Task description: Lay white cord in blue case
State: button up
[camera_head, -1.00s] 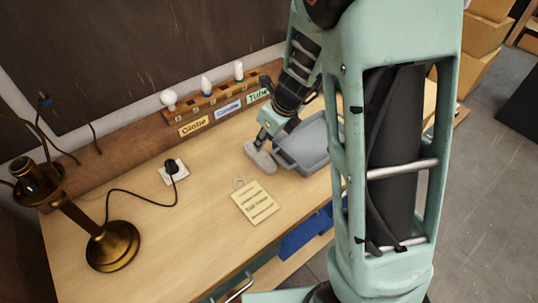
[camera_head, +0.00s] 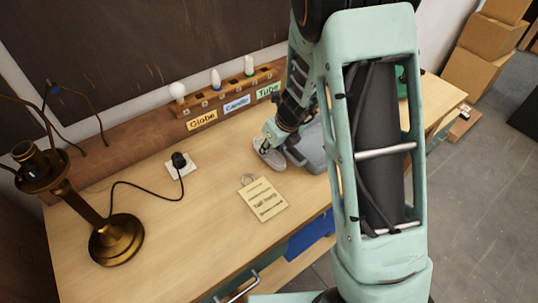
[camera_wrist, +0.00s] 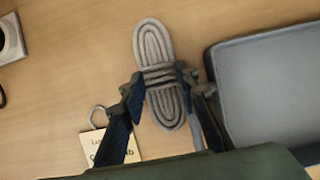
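The cord is a pale grey, flat oval coil with a wrap around its middle. It lies on the wooden bench in the head view (camera_head: 267,152) and the wrist view (camera_wrist: 153,42). My gripper (camera_head: 268,138) is down at the cord. In the wrist view its fingertips (camera_wrist: 160,76) stand on either side of the wrapped middle, very close to it. Whether they press on it I cannot tell.
A tag card (camera_head: 262,200) with a ring lies in front of the cord. A wall socket plate with a black plug (camera_head: 180,165) and a brass lamp (camera_head: 115,240) are to the left. A bulb rack (camera_head: 225,100) stands behind. A blue bin (camera_head: 308,237) is below the bench's front edge.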

jog(key=shift+w+a+f, duration=0.1)
jog(key=shift+w+f, duration=0.1)
jog(key=shift+f, duration=0.35)
grip_shut()
jog(key=shift+r, duration=0.1)
jog(key=shift+s+a+r, duration=0.2)
jog(key=shift+a+r, duration=0.15)
jog(key=shift+r, duration=0.05)
jog(key=s+a+r+p, duration=0.4)
jog(key=s+a+r, duration=0.3)
jog(key=a, duration=0.4)
jog(key=shift+s+p, duration=0.2)
jog(key=shift+p, duration=0.2)
